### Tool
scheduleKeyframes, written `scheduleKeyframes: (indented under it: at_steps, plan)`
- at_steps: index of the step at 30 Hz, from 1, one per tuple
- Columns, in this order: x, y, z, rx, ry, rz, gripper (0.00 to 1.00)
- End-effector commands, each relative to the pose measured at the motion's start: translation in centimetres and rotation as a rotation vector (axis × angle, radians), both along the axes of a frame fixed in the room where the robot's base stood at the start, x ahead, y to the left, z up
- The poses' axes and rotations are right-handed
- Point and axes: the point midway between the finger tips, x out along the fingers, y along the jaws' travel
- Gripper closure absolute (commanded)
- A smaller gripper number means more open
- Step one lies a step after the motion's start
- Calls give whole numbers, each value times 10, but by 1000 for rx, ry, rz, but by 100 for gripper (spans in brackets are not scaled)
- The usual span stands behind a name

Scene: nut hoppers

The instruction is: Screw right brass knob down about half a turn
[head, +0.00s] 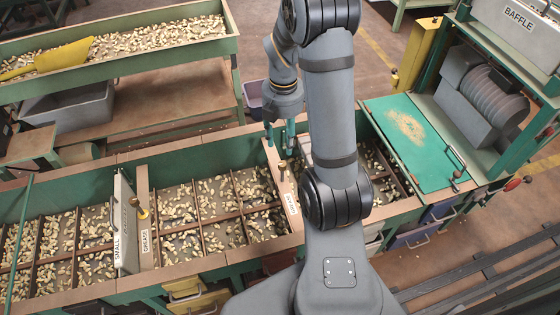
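The right brass knob (283,165) is small and sits on top of a wooden divider slat (278,182) in the hopper trough. My gripper (280,140) points down just above it at the trough's far side. Its two teal fingers are spread apart with nothing visible between them. In this view the fingertips end slightly above the knob and do not appear to touch it. A second brass knob (143,213) is on the left slat (144,240). The right side of the right slat is partly hidden by my arm.
The green trough holds several compartments of nuts (183,204). A grey upright plate marked SMALL (123,225) stands beside the left knob. A teal lid (420,150) with a handle lies at the right. Another nut tray (190,32) with a yellow scoop (63,56) stands behind.

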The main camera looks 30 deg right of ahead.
Motion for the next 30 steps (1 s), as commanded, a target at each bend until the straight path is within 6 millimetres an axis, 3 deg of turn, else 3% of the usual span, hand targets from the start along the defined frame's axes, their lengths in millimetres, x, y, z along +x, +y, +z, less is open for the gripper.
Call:
scheduleKeyframes:
  at_steps: [18, 30]
  plan:
    - [-1, 0, -94, 1, 2, 24, 60]
    - [0, 0, -103, 1, 0, 24, 60]
